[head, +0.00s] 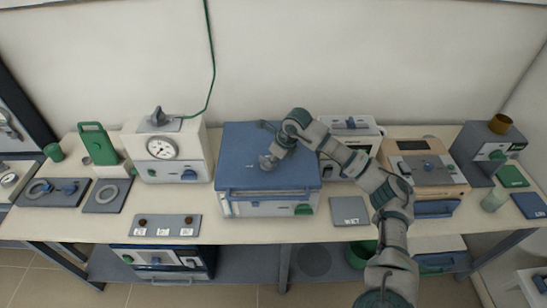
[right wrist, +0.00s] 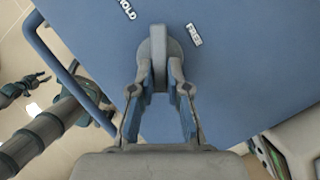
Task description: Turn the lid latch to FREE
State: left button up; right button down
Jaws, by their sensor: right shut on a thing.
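The blue lid (head: 245,150) tops a pale box furnace (head: 270,207) at the middle of the bench. In the right wrist view the grey lid latch (right wrist: 158,50) is a raised bar on a round base. It points up the picture, between the HOLD label (right wrist: 126,10) and the FREE label (right wrist: 194,34). My right gripper (right wrist: 160,82) is shut on the latch, one finger on each side. In the head view my right gripper (head: 268,161) is over the lid and hides most of the latch. My left gripper (right wrist: 27,87) shows small and dark, away from the furnace; its jaws are unclear.
A dial unit (head: 160,150) stands left of the furnace. A small white unit (head: 350,130) and a tan unit (head: 425,170) stand to its right, close to my right arm. A three-knob panel (head: 163,226) and a grey MET plate (head: 349,211) lie at the front.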

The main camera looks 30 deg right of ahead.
jog(key=shift+a+r+m+h, duration=0.2)
jog(key=shift+m+h, duration=0.1)
jog(key=shift+m, duration=0.6)
jog(key=m+h, duration=0.1)
jog(key=m, duration=0.1)
jog(key=shift+a+m+t+p, duration=0.15)
jog(key=shift+m+t+p, duration=0.15)
jog(key=shift+m+p, duration=0.1)
jog(key=m, duration=0.1)
jog(key=m+h, duration=0.1)
jog(key=m, duration=0.1)
jog(key=shift+a+m+h, duration=0.3)
pick_arm(q)
jog(key=shift+s+a+f, duration=0.15)
jog(key=shift+s+f, duration=0.1)
jog(key=shift+s, duration=0.35)
jog(key=shift+s+a+f, duration=0.1)
jog(key=shift+s+f, duration=0.15)
jog(key=shift+s, duration=0.4)
jog(key=shift+s+a+f, duration=0.15)
jog(key=shift+s+f, duration=0.1)
jog(key=shift+s, duration=0.35)
pick_arm(e)
jog(key=shift+w+a+m+h, duration=0.15)
jog(key=shift+m+h, duration=0.35)
jog(key=shift+m, duration=1.4)
pick_arm(q)
jog(key=shift+w, duration=0.2)
